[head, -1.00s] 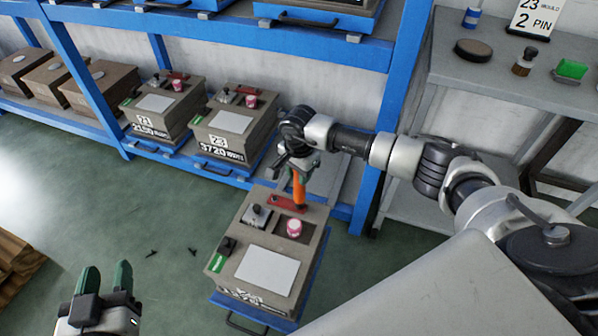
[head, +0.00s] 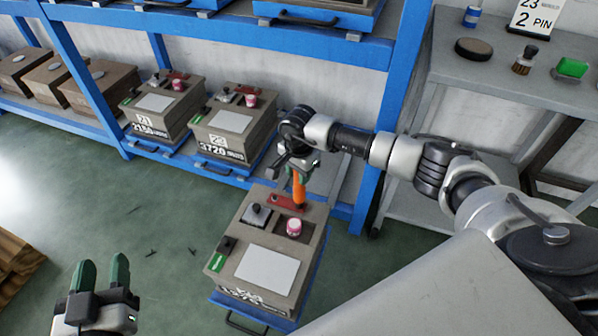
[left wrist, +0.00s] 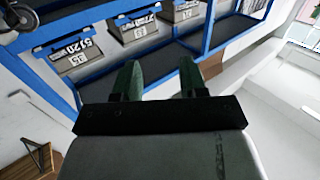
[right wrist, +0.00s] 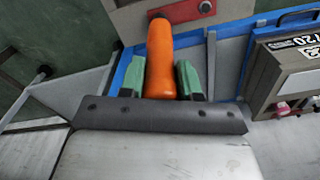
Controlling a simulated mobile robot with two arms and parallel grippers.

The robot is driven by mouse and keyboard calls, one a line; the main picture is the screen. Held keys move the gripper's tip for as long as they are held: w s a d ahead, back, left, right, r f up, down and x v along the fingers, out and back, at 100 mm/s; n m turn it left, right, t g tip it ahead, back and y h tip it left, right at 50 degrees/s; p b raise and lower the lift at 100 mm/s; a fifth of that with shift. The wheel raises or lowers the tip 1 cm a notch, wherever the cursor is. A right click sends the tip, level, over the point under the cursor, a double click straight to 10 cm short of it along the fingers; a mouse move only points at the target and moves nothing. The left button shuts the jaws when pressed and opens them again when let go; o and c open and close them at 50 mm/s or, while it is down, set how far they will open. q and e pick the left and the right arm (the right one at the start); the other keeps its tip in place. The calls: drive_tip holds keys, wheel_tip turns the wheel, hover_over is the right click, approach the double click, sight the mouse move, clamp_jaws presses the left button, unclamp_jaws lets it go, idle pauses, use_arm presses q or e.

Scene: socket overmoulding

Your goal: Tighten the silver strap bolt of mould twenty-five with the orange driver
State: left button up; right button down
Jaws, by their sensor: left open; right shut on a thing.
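The orange driver (head: 299,190) is in my right gripper (head: 299,173), upright over the red strap (head: 284,203) of the nearest mould (head: 236,222). That mould's front number is too blurred to read. In the right wrist view, the driver's orange handle (right wrist: 160,55) lies between the green fingers of my right gripper (right wrist: 163,78). My left gripper (head: 101,274) is open and empty, low at the left.
The nearest mould sits on a blue pull-out tray (head: 258,315). Other moulds, one marked 3720 (head: 232,125), stand on the blue rack (head: 85,75) behind. A grey bench (head: 450,75) is at the right. Small dark pieces (head: 151,253) lie on the green floor.

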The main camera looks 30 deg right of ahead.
drive_tip(key=shift+f, duration=0.1)
idle(0.5)
drive_tip(key=shift+r+p, duration=0.35)
drive_tip(key=shift+p, duration=0.05)
drive_tip(key=shift+w+r+p, duration=0.1)
drive_tip(key=shift+r+p, duration=0.45)
drive_tip(key=shift+r, duration=0.4)
drive_tip(key=shift+r+p, duration=0.45)
drive_tip(key=shift+r, duration=0.2)
use_arm(q)
drive_tip(key=s+a+f+g+y, duration=0.2)
drive_tip(key=s+f+g, duration=0.4)
drive_tip(key=f+g, duration=0.3)
drive_tip(key=shift+s+a+n+g+y+p, duration=0.2)
drive_tip(key=shift+a+n+g+y+p, duration=0.15)
drive_tip(key=shift+a, duration=0.35)
use_arm(e)
drive_tip(key=shift+r, duration=0.55)
